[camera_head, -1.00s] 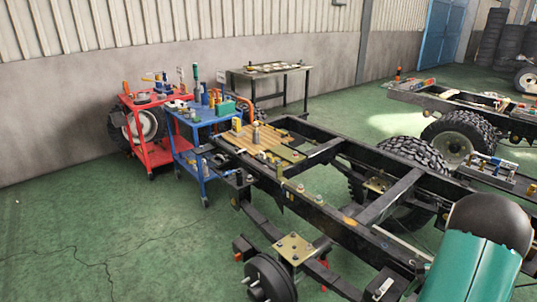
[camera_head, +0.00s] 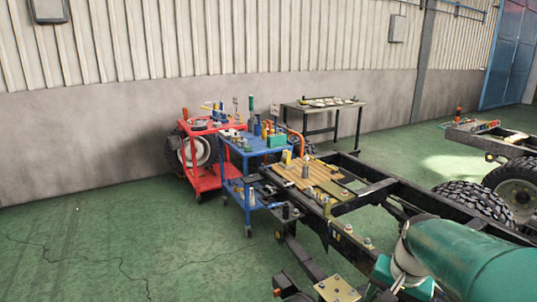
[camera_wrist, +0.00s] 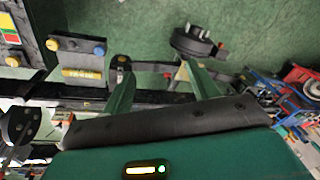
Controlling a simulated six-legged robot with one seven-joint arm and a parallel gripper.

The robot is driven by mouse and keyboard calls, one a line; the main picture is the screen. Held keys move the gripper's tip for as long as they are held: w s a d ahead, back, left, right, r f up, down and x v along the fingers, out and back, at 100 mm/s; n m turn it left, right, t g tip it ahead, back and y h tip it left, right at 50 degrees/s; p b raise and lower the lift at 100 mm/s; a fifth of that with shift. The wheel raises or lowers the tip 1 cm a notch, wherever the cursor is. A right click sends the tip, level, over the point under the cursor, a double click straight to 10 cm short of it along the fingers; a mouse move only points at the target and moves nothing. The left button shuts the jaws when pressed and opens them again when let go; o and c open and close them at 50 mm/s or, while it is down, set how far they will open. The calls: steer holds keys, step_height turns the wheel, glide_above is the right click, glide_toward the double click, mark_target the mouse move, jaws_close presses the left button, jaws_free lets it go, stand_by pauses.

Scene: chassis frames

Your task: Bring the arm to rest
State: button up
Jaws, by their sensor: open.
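My arm's green link (camera_head: 470,258) reaches in from the lower right of the head view, over the black chassis frame (camera_head: 400,195). My gripper (camera_wrist: 157,68) shows in the wrist view with two green fingers spread apart. Nothing is seen held between them. Below the fingers are a dark chassis rail and the green floor. A dark wheel hub (camera_wrist: 195,40) lies beyond the right finger. The gripper cannot be made out in the head view.
A blue trolley (camera_head: 247,190) and a red trolley (camera_head: 200,180) with tools stand by the wall. A wooden board (camera_head: 312,175) lies on the chassis end. A dark table (camera_head: 335,107) stands behind. Green floor (camera_head: 110,235) is clear at left.

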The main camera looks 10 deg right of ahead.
steer(key=s+a+r+n+t, duration=0.1)
steer(key=s+a+r+n, duration=0.1)
steer(key=s+a+n, duration=0.2)
steer(key=s+a+r+n+t, duration=0.2)
steer(key=s+a, duration=0.3)
steer(key=a, duration=0.5)
steer(key=shift+s+a+r+n+h, duration=0.3)
steer(key=shift+r+n, duration=0.45)
steer(key=shift+n, duration=0.15)
steer(key=c, duration=0.5)
steer(key=shift+a, duration=0.15)
